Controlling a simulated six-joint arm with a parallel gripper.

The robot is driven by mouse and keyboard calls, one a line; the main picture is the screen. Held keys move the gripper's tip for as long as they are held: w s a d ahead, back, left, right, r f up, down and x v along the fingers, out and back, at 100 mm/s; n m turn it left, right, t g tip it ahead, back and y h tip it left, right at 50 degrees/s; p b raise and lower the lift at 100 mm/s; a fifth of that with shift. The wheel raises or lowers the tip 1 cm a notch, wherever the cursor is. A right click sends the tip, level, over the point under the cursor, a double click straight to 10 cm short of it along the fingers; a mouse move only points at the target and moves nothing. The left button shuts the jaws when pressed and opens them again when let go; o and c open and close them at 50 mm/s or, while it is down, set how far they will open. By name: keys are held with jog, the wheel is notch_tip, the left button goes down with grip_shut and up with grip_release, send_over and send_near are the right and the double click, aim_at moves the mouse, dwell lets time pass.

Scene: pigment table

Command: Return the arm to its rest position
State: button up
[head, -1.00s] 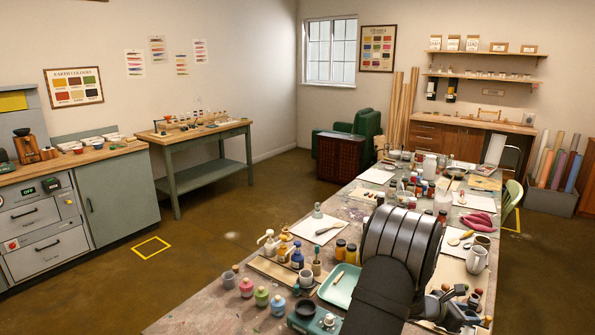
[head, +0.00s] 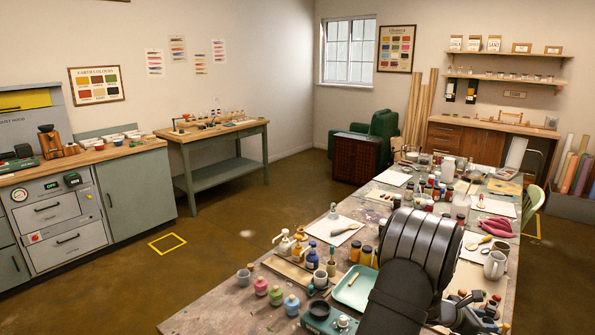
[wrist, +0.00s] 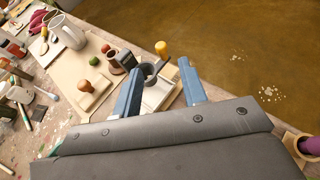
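My gripper (wrist: 161,66) is in the wrist view, with its two blue-grey fingers spread apart and nothing held between them. It hangs over the near right end of the work table (wrist: 66,137), near the table's edge. Below the fingers lie a pale board (wrist: 158,96) and a small grey cup (wrist: 150,70).
A wooden stamp (wrist: 93,91), a white mug (wrist: 68,32) and a yellow-topped item (wrist: 162,48) are close by. In the head view, a teal tray (head: 354,288), several bottles and pigment jars (head: 276,295) are left of my arm. The floor (head: 215,265) at left is open.

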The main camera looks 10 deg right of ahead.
jog(key=x, duration=0.7)
jog(key=shift+d+f, duration=0.3)
jog(key=shift+d, duration=0.05)
jog(key=f+v, duration=0.1)
jog(key=v, duration=1.6)
notch_tip(320, 180, up, 6)
jog(key=m+g+y, duration=0.5)
jog(key=m+y, duration=0.5)
send_over(505, 325)
jog(key=s+a, duration=0.2)
jog(key=a, duration=0.1)
jog(key=shift+c, duration=0.5)
